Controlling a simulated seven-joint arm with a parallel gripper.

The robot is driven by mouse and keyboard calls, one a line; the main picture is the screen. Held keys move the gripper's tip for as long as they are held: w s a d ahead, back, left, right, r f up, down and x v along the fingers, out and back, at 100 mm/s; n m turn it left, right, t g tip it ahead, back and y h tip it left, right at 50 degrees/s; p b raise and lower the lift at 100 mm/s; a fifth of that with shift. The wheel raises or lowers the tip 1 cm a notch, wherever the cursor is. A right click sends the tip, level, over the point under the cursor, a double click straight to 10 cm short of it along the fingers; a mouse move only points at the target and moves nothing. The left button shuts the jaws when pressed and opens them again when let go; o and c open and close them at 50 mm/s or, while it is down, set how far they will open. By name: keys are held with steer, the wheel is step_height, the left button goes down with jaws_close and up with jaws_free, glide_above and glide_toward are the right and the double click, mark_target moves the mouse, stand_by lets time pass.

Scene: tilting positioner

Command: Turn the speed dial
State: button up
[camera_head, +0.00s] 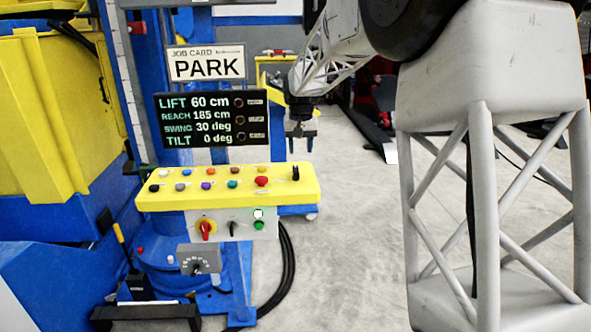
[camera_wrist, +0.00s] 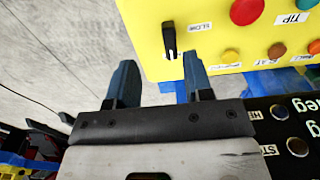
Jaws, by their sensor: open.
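A black pointer knob (camera_head: 295,173) stands at the right end of the yellow control panel (camera_head: 150,201). In the wrist view, the knob (camera_wrist: 169,40) sits near the panel's edge, with a label reading SLOW beside it. My gripper (camera_head: 300,143) is above and behind the panel's right end in the head view, pointing down. In the wrist view, my gripper (camera_wrist: 158,72) is open and empty. Its two blue-grey fingers point toward the knob, which lies beyond and between the fingertips in the picture, apart from them.
Several coloured buttons line the panel, including a red button (camera_head: 261,181). A dark display (camera_head: 212,118) and a PARK card (camera_head: 206,66) stand behind it. Below are a red switch (camera_head: 206,229) and a grey box with a scaled dial (camera_head: 197,262). Floor right of the panel is clear.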

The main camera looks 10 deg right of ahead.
mark_target(296, 168)
steer(key=w, duration=0.1)
steer(key=w+f, duration=0.1)
steer(key=w+a, duration=0.1)
steer(key=shift+w+f, duration=0.35)
steer(key=shift+f, duration=0.2)
steer(key=shift+f, duration=3.75)
steer(key=shift+c, duration=0.3)
jaws_close()
